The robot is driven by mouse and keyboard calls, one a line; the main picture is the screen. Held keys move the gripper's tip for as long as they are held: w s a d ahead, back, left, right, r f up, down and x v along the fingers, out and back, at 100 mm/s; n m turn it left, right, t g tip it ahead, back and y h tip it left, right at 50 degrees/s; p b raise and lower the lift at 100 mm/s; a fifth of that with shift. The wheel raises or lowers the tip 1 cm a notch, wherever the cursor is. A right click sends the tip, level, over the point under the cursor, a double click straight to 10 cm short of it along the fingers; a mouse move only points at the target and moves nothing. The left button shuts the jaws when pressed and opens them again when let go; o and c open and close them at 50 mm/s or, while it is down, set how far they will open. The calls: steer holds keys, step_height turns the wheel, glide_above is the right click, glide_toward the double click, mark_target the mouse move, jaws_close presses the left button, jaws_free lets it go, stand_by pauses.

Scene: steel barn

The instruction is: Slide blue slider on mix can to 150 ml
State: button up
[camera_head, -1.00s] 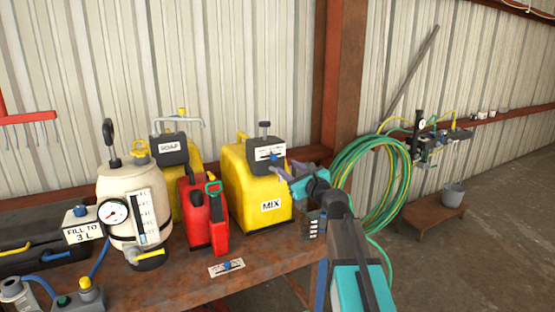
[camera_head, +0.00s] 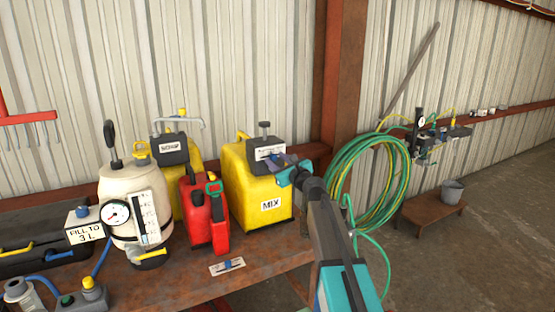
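The yellow mix can (camera_head: 250,186) stands on the bench with a "MIX" label on its front. A dark box (camera_head: 266,146) on its top carries a white scale plate (camera_head: 264,153). My gripper (camera_head: 278,162) is at this plate, its fingers pointing left and overlapping the plate's lower right part. The blue slider is mostly hidden behind or between the fingers, so its setting cannot be read. I cannot tell whether the fingers touch the slider or whether they are open or shut.
The rusty bench (camera_head: 190,285) also holds a red can (camera_head: 203,215), a yellow soap can (camera_head: 185,190), a cream sprayer tank (camera_head: 128,195) and a loose slider plate (camera_head: 227,266). A coiled green hose (camera_head: 345,200) hangs on the wall behind my arm.

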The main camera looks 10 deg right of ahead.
steer(key=shift+w+a, duration=0.15)
steer(key=shift+w, duration=0.25)
jaws_close()
steer(key=shift+a, duration=0.1)
